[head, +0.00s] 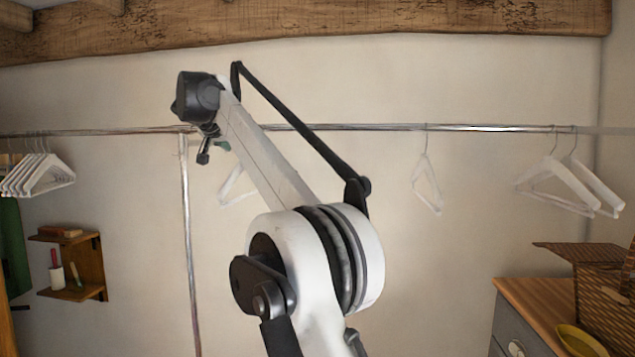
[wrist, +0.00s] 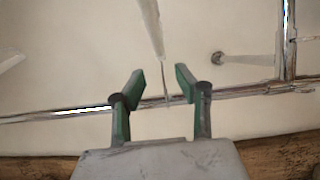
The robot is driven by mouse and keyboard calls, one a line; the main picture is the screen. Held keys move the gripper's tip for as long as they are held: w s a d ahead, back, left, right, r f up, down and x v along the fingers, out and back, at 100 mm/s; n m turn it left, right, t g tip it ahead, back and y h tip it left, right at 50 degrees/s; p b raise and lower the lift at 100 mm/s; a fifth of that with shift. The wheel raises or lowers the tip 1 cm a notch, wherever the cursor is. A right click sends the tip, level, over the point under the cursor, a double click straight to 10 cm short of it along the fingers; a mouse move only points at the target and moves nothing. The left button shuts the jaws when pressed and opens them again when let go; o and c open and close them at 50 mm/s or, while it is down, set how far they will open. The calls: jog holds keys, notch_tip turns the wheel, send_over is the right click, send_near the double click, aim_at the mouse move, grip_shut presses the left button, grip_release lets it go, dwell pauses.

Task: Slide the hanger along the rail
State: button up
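The metal rail (head: 380,127) runs across the wall in the head view and crosses the wrist view (wrist: 60,112) at a slant. A white hanger (head: 231,187) hangs behind my arm, which hides part of it. In the wrist view, the hanger (wrist: 150,25) appears at the top, with its thin wire hook leading to the rail. My gripper (wrist: 160,79) is open, its two green fingers apart on either side of the hook wire, with gaps on both sides. In the head view, my gripper (head: 213,148) is small and partly hidden near the rail.
Several white hangers (head: 42,175) bunch at the rail's left. One tilted hanger (head: 427,190) hangs right of my arm, and two hangers (head: 562,180) hang farther right. A vertical post (head: 190,245) meets the rail left of my gripper. A dresser (head: 540,290) stands lower right.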

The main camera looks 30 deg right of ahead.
jog(key=shift+v, duration=1.8)
jog(key=s+f+n+g+y+b, duration=0.2)
jog(key=s+f+b, duration=0.6)
jog(key=s+f, duration=1.9)
jog(key=s+a+f+n+g+y+b, duration=0.1)
jog(key=s+f+n+y+b, duration=0.4)
jog(key=s+f, duration=2.2)
notch_tip(320, 180, down, 6)
jog(key=b, duration=0.3)
jog(key=shift+s+g+y, duration=0.35)
jog(key=shift+g+y, duration=0.05)
